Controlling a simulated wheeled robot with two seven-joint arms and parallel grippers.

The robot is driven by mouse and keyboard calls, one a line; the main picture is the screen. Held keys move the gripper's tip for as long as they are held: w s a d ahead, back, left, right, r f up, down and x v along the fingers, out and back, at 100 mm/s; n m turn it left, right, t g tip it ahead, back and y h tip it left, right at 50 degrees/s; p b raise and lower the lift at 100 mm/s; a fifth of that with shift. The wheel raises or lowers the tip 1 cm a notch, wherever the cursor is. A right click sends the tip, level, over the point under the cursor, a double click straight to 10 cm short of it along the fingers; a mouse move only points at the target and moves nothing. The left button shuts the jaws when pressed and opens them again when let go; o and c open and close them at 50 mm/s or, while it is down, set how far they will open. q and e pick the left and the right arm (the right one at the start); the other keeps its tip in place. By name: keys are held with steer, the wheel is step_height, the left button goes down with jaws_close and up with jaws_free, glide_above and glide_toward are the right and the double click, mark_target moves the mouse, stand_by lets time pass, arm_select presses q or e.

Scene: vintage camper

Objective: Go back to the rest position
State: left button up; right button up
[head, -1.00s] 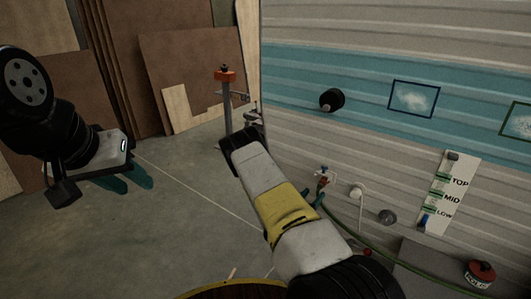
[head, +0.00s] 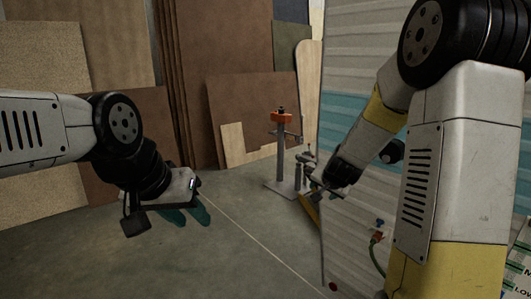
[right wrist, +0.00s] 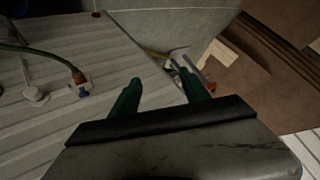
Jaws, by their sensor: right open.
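My left gripper (head: 187,216) hangs on the left in the head view, at the end of my left arm. Its two teal fingers point down over the grey floor, apart, with nothing seen between them. My right arm reaches in from the upper right of the head view, with its wrist in front of the camper's corner. My right gripper (right wrist: 160,78) shows in the right wrist view with two green fingers apart and nothing held. The camper wall (right wrist: 95,50) lies behind and left of them.
An orange-topped post stand (head: 281,150) is on the floor beside the camper's corner. Wood panels (head: 238,92) lean at the back. A hose with a red-and-blue fitting (right wrist: 80,85) is on the camper wall. The floor (head: 110,245) around my left gripper looks clear.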

steer(key=s+a+r+n+g+y, duration=0.1)
steer(key=s+a+r+n+y, duration=0.15)
steer(key=s+r, duration=0.35)
steer(key=s+a+r+n+y, duration=0.1)
steer(key=s+a+r+n, duration=0.2)
steer(key=s, duration=0.6)
steer(key=s+d+r+n+g+h, duration=0.1)
steer(key=s+r+g, duration=0.1)
steer(key=s, duration=1.3)
steer(key=shift+s+d+r, duration=0.15)
steer(key=shift+s+d, duration=0.05)
steer(key=shift+s, duration=0.1)
